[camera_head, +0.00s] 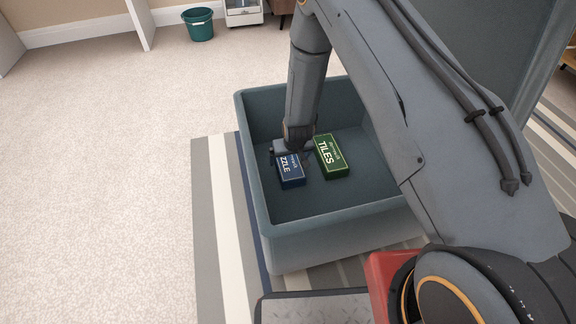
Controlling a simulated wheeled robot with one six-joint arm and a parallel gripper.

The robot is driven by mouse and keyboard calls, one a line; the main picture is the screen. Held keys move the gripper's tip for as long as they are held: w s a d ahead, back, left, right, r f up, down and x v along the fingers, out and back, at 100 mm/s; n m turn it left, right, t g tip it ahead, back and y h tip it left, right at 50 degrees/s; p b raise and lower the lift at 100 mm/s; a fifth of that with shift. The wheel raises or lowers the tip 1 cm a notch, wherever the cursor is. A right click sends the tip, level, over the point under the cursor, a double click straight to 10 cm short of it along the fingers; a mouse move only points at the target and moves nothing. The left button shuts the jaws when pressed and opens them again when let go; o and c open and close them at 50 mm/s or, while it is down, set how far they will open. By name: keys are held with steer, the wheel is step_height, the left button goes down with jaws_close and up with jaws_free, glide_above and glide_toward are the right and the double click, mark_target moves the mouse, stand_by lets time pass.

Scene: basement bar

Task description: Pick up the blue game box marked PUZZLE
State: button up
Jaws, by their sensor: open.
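The blue game box (291,176) lies inside a dark teal bin, with the letters "ZZLE" showing on its top. Its back part is hidden behind my gripper. My gripper (290,157) is down in the bin, open, right at the back end of the blue box. I cannot tell whether the fingers touch the box or straddle it. A green box marked TILES (330,156) lies just to the right of the blue box, close beside the gripper.
The bin's wall (257,200) rises around both boxes; bare floor lies in its front part. The bin stands on a striped rug (215,230). A green bucket (200,26) stands far off on open carpet, which is clear to the left.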

mark_target(288, 160)
steer(key=b+x, duration=0.3)
steer(key=x, duration=0.2)
steer(key=shift+s+a, duration=0.1)
steer(key=c, duration=1.5)
